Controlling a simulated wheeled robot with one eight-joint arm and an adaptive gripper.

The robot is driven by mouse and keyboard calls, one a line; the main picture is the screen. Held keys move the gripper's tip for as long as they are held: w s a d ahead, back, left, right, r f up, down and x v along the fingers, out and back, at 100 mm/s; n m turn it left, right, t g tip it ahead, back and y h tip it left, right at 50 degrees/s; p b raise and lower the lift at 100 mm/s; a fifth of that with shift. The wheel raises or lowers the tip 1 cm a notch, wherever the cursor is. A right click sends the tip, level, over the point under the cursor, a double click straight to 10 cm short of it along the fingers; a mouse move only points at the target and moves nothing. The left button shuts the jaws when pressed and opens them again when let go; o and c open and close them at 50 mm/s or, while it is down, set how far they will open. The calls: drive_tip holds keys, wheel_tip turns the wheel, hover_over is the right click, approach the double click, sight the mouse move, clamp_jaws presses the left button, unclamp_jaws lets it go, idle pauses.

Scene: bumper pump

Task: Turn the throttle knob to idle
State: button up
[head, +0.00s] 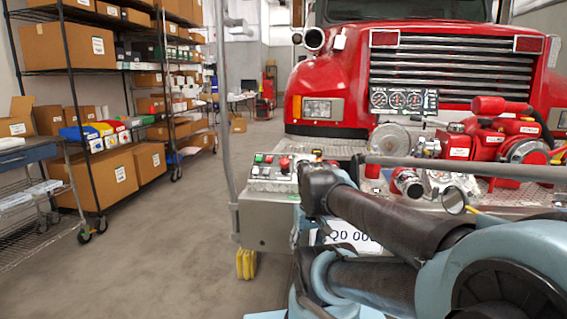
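The control panel (272,178) sits on a grey box at the left end of the truck's bumper. It carries a green button, small red buttons and a larger red knob-like control (284,164). I cannot tell which control is the throttle knob, or its setting. Small dark and yellow parts (318,154) show at the panel's right end. The dark end of my arm lies in front of that end and hides part of it. My gripper's fingers cannot be made out, nor whether they touch anything.
A red truck (340,75) stands behind the bumper. Gauges (397,101) and a red pump (490,138) are right of the panel. A grey rail (465,168) crosses on the right. A vertical pole (223,110) stands left of the panel. Shelves (90,72) line the left; the floor between is clear.

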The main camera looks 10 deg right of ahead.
drive_tip(key=w+r+m, duration=0.2)
drive_tip(key=w+r, duration=1.4)
drive_tip(key=r, duration=0.1)
drive_tip(key=m+t+h, duration=0.2)
drive_tip(key=m, duration=0.1)
approach(284, 160)
drive_tip(key=shift+n, duration=0.3)
drive_tip(key=x, duration=0.9)
drive_tip(key=shift+w+d+f, duration=0.1)
drive_tip(key=shift+d+f, duration=0.05)
drive_tip(key=shift+f, duration=0.15)
drive_tip(key=c, duration=1.1)
